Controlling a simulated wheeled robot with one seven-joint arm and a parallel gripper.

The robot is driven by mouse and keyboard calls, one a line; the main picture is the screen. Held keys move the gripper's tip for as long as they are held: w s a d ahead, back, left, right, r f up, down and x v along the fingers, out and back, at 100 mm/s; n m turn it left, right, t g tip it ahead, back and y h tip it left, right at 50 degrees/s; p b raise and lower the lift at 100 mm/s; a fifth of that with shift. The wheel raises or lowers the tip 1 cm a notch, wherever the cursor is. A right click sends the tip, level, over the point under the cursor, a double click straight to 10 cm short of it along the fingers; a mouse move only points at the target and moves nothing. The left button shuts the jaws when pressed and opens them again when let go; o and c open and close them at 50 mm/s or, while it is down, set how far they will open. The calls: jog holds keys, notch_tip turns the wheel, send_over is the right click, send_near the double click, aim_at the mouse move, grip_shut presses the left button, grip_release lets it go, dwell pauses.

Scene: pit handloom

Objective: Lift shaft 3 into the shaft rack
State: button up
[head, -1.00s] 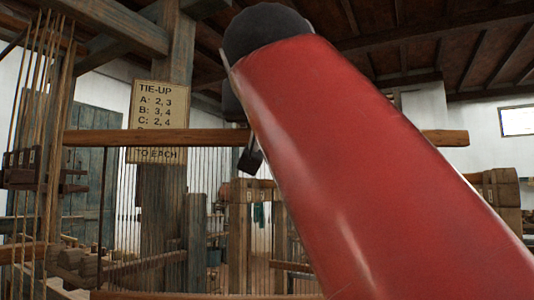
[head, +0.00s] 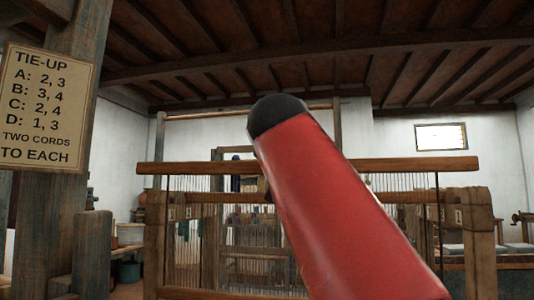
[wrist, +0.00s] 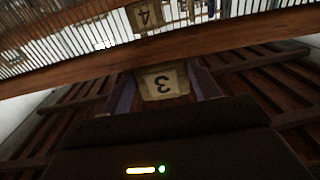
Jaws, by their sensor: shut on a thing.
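Shaft 3 has a long wooden top bar (head: 400,165) with many thin heddles hanging below and a lower bar near the picture's bottom edge. In the head view it hangs nearly level, in front of the wooden shaft rack (head: 155,245). Its top bar is above the rack's post tops. My gripper (wrist: 163,78) is shut on shaft 3 at its tag (wrist: 162,83), which reads 3 upside down in the wrist view. In the head view my red arm hides the grip. I cannot tell the gap between shaft and rack.
A tag reading 4 (wrist: 145,14) shows beyond the bar in the wrist view. Small tags sit on the rack posts, one on the right post (head: 458,217). A thick timber post (head: 55,220) bears the tie-up sign (head: 42,108) at left. Open room shows above the bar.

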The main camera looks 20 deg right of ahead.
jog(key=w+d+f+b, duration=0.1)
jog(key=w+d+f, duration=0.2)
jog(key=f, duration=0.3)
jog(key=shift+w+d+m+h, duration=0.2)
jog(key=shift+w+m+h, duration=0.1)
jog(key=shift+w+h, duration=0.1)
dwell(0.4)
jog(key=shift+f, duration=0.1)
jog(key=shift+s, duration=0.1)
dwell(0.3)
jog(key=o, duration=1.6)
jog(key=shift+c, duration=0.2)
jog(key=shift+o, duration=0.8)
jog(key=shift+f+b, duration=0.1)
jog(key=shift+b, duration=0.2)
jog(key=b+v, duration=0.1)
jog(key=v, duration=0.6)
jog(key=shift+s+a+b, duration=0.3)
jog(key=shift+b, duration=0.05)
